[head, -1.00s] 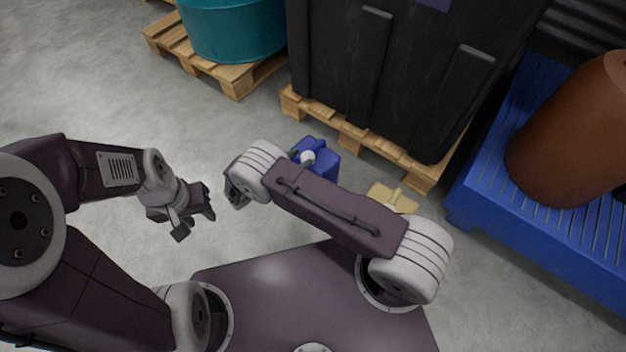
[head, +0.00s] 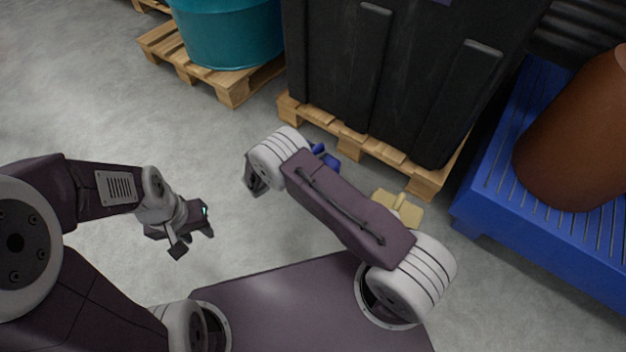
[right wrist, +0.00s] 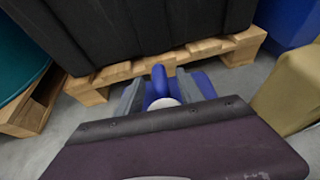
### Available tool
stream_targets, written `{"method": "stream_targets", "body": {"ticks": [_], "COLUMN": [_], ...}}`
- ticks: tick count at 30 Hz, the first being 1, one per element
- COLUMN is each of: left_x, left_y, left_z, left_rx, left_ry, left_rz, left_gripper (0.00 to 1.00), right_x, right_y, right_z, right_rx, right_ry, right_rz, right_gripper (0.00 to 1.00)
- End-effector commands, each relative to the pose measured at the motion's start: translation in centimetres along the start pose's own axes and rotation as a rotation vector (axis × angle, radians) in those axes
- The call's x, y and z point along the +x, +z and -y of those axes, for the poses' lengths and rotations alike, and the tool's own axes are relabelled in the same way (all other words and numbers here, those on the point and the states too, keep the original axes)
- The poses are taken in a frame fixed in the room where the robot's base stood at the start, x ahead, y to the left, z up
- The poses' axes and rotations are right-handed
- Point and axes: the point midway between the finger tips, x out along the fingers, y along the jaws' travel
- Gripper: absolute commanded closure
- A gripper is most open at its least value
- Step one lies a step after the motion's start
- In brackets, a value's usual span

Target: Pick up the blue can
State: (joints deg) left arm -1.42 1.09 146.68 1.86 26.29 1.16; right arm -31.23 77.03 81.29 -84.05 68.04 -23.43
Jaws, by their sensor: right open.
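The blue can (head: 325,156) is mostly hidden behind my right arm in the head view; only a bit of blue shows. In the right wrist view the blue can (right wrist: 157,86) is straight ahead, with a pale round cap at its near side. My right gripper (right wrist: 166,93) is open, its grey fingers showing to the left and right of the can's blue upper part. I cannot tell whether they touch it. My left gripper (head: 194,240) is away to the left over bare floor, with nothing seen in it; its jaw gap is unclear.
A tan can (head: 397,210) stands right of the blue one. A black bin (head: 390,80) on a wooden pallet (head: 350,143) is just behind. A blue platform (head: 500,190) with a brown cylinder (head: 570,140) is at right. A teal drum (head: 228,35) is at back left.

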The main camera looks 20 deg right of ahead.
Motion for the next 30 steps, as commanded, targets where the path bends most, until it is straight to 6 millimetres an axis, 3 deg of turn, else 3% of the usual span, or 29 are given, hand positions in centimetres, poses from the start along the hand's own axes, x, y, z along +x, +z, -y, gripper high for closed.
{"method": "stream_targets", "body": {"ticks": [1,6,30], "left_x": [-0.05,-0.05,-0.04], "left_y": [-0.01,-0.01,0.00], "left_z": [0.00,0.00,0.00], "left_rx": [0.000,0.000,0.000], "left_ry": [0.000,0.000,0.000], "left_rz": [0.000,0.000,0.000], "left_gripper": [0.64,0.64,0.64], "right_x": [-0.03,-0.04,-0.05], "right_y": [0.03,0.02,-0.02], "right_z": [0.01,0.01,0.02], "right_rx": [0.000,0.000,0.000], "right_ry": [0.000,0.000,0.000], "right_rz": [0.000,0.000,0.000], "right_gripper": [0.55,1.00,1.00]}}
